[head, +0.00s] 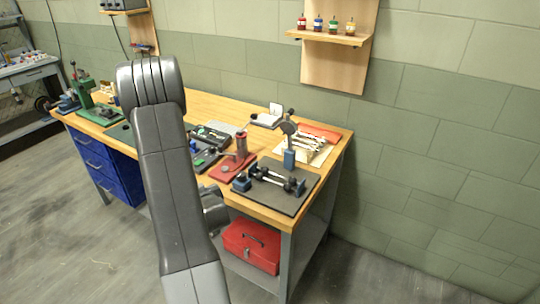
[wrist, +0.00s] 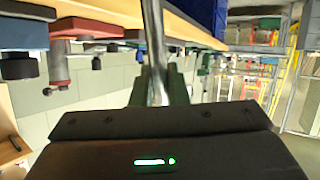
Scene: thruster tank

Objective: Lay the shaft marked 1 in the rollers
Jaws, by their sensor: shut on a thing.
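A bright metal shaft (wrist: 154,50) stands lengthwise in the wrist view, between the two dark green fingers of my gripper (wrist: 160,88). My gripper is shut on it; no number mark is readable on the shaft. In the head view my arm hides the gripper and the shaft; only a grey part of my wrist shows beside the bench front. The rollers (head: 276,180) appear as dark bars with round ends and blue end blocks, on a dark plate (head: 296,203) at the near right bench corner. I see no shaft lying across them.
A gauge stand (head: 289,135) with a blue block rises just behind the rollers. A red-based fixture (head: 233,168) stands left of them. A red toolbox (head: 251,246) sits on the shelf below. Floor at the right is clear.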

